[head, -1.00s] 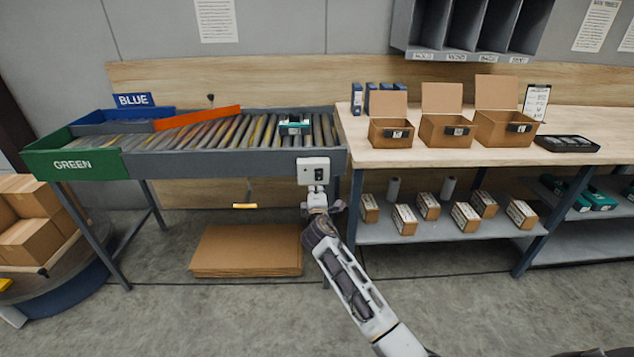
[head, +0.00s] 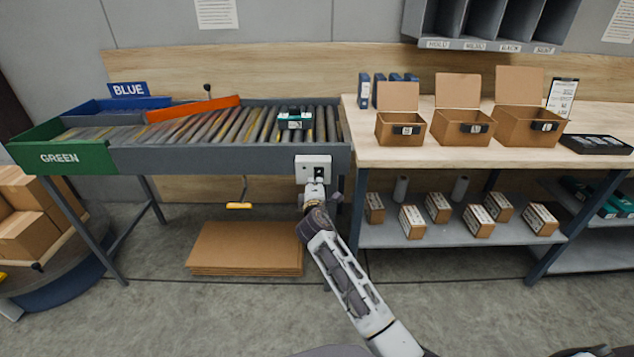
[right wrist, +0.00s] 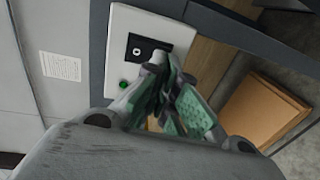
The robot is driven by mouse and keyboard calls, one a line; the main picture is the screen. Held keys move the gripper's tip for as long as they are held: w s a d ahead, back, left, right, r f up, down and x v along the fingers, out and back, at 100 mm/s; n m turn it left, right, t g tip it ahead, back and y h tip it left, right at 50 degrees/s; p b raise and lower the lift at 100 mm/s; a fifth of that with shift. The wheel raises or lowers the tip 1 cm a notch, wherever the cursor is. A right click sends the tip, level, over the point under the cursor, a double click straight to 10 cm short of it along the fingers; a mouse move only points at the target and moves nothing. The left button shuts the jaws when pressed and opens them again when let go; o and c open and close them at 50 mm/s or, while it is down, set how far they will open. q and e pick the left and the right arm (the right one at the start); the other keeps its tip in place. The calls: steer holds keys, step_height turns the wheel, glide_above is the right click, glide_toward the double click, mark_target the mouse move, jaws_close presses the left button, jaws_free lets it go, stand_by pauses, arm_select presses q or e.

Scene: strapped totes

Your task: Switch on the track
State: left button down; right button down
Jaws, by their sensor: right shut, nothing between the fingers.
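The roller track (head: 220,128) runs along the wall at the left, with a grey side rail. A white switch box (head: 313,163) is fixed to the rail near its right end. In the right wrist view the box (right wrist: 165,30) shows a black switch plate (right wrist: 137,47) and a lit green round button (right wrist: 123,85). My right gripper (head: 317,181) is shut and empty, with its fingertips in front of the lower part of the box. In the right wrist view its fingers (right wrist: 165,75) cover part of the box; I cannot tell whether they touch it. My left gripper is not in view.
A teal-and-white item (head: 295,119) sits on the rollers. An orange diverter bar (head: 193,108) lies across the track, near the green bin (head: 62,157) and blue bin (head: 150,103). A workbench (head: 450,155) with open boxes stands at right. Flat cardboard (head: 245,248) lies below.

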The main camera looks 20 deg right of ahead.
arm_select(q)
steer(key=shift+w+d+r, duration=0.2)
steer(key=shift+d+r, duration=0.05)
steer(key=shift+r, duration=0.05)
arm_select(e)
steer(key=shift+w, duration=0.15)
steer(key=shift+w, duration=0.1)
steer(key=shift+w+d, duration=0.1)
steer(key=shift+w, duration=0.05)
steer(key=shift+f, duration=0.1)
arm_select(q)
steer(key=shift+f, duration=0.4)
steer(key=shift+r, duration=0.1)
